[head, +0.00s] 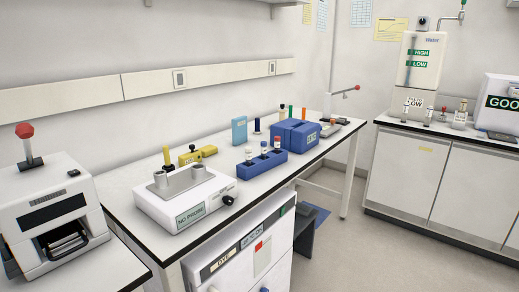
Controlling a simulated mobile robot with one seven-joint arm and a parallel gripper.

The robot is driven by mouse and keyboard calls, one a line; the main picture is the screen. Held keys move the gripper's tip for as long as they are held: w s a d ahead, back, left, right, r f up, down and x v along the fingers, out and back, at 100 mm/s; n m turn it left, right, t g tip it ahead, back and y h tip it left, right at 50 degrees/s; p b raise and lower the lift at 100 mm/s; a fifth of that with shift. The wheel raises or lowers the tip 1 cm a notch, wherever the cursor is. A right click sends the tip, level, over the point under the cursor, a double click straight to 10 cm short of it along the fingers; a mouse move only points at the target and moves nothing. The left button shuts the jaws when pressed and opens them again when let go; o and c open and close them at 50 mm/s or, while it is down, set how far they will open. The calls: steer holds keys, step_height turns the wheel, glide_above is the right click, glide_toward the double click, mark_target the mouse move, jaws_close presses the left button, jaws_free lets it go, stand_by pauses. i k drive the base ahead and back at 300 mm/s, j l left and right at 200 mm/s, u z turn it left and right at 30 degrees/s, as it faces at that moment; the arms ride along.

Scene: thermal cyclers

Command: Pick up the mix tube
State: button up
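A blue block rack (264,172) stands on the middle of the white bench, near its front edge. Several small tubes stand upright in it in a row. The left tube (248,153) and the middle tube (263,148) have dark caps. The right tube (277,143) looks white, with a cap whose colour is hard to tell. No readable label shows which one is the mix tube. My gripper is not in the head view.
A white device marked "NO PROBE" (186,198) stands left of the rack. A blue box (296,134) stands right behind it. The floor (340,255) in front right is clear.

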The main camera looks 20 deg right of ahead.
mark_target(264, 144)
steer(key=i+l, duration=0.2)
steer(key=l, duration=0.2)
steer(key=i+l+u, duration=0.15)
steer(key=l, duration=0.25)
steer(key=i+l, duration=0.15)
steer(key=l, duration=0.25)
steer(key=i+l+u, duration=0.15)
steer(key=l, duration=0.3)
steer(key=i+l, duration=0.15)
steer(key=l, duration=0.25)
steer(key=i+l+u, duration=0.15)
steer(key=l, duration=0.3)
steer(key=i+l, duration=0.1)
steer(key=l, duration=0.35)
steer(key=i+l+u, duration=0.15)
steer(key=l, duration=0.3)
steer(key=k, duration=0.05)
